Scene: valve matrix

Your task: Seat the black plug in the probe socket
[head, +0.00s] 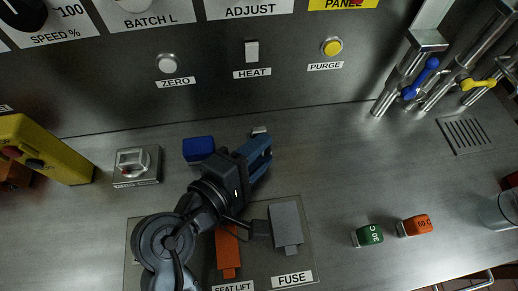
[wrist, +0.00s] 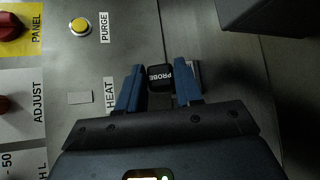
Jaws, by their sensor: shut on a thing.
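In the wrist view, the black plug (wrist: 160,77), lettered PROBE, sits between the two blue fingers of my gripper (wrist: 160,88). The fingers are shut on its sides. In the head view my gripper (head: 261,148) is over the steel bench, close to the upright panel; its fingers hide the plug there. A small pale metal piece (head: 259,130) shows just beyond the fingertips. A light edge (wrist: 195,70) shows beside the right finger in the wrist view. I cannot tell whether either belongs to the probe socket, or whether the plug touches anything below.
A blue block (head: 198,148) lies left of my gripper. A grey FUSE block (head: 286,224) and an orange SEAT LIFT block (head: 228,248) are in front. Green (head: 368,235) and orange (head: 415,226) plugs lie right. Valve pipes (head: 410,75) stand back right.

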